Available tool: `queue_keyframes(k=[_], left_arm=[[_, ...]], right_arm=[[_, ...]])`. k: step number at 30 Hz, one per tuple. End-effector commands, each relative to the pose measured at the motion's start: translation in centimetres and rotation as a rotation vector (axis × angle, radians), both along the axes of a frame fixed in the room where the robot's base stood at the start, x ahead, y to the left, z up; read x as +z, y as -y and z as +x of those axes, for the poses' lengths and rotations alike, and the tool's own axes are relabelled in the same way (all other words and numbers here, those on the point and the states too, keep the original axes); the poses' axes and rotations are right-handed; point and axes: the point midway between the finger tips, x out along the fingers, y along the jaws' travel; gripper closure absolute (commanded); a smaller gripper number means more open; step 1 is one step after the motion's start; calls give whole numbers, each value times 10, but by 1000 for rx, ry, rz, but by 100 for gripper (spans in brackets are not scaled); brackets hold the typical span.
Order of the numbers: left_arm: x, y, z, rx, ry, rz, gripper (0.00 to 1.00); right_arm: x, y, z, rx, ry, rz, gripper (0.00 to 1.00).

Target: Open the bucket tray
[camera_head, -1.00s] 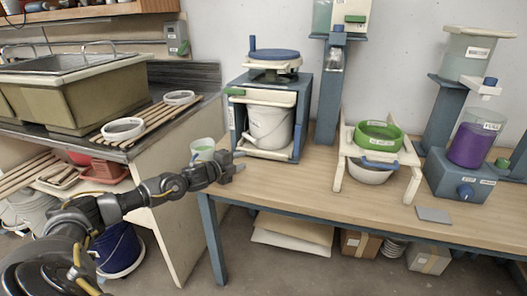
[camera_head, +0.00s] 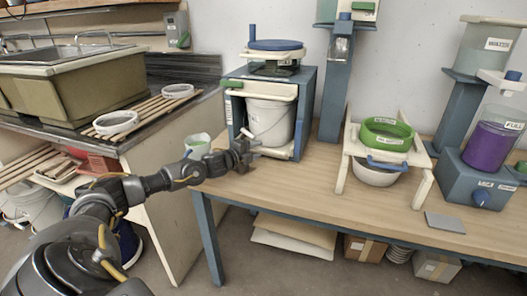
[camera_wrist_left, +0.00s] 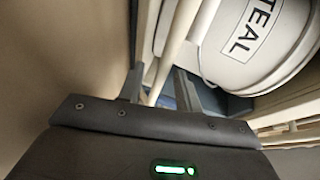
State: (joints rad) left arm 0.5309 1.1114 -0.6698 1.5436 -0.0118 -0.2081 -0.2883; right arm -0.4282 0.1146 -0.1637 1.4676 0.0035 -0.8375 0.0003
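The bucket tray appears to be the blue frame (camera_head: 306,100) on the table, with a white bucket (camera_head: 270,122) inside it. A cream bar (camera_head: 262,91) with a green end crosses the frame's upper front. My left gripper (camera_head: 250,151) is at the frame's lower left front, before the bucket. In the left wrist view its two fingers (camera_wrist_left: 159,88) stand apart with a pale bar (camera_wrist_left: 176,50) running between them; I cannot tell whether they touch it. The bucket (camera_wrist_left: 255,45) there reads TEAL. My right gripper is not in view.
A pale green cup (camera_head: 197,146) stands just left of the gripper. A green ring (camera_head: 386,134) on a cream stand is to the right, beside a container of purple liquid (camera_head: 490,146).

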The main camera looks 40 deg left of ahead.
Motion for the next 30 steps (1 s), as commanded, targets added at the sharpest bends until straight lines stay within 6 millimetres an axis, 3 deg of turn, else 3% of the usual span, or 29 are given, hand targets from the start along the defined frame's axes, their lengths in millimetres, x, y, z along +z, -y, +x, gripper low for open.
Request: queue_keyframes(k=[11, 19, 30], left_arm=[[0, 0, 2, 0, 0, 0, 67], [0, 0, 2, 0, 0, 0, 100], [0, 4, 1, -4, -1, -1, 100]], right_arm=[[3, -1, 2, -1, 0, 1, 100], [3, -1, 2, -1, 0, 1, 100], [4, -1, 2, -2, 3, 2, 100]])
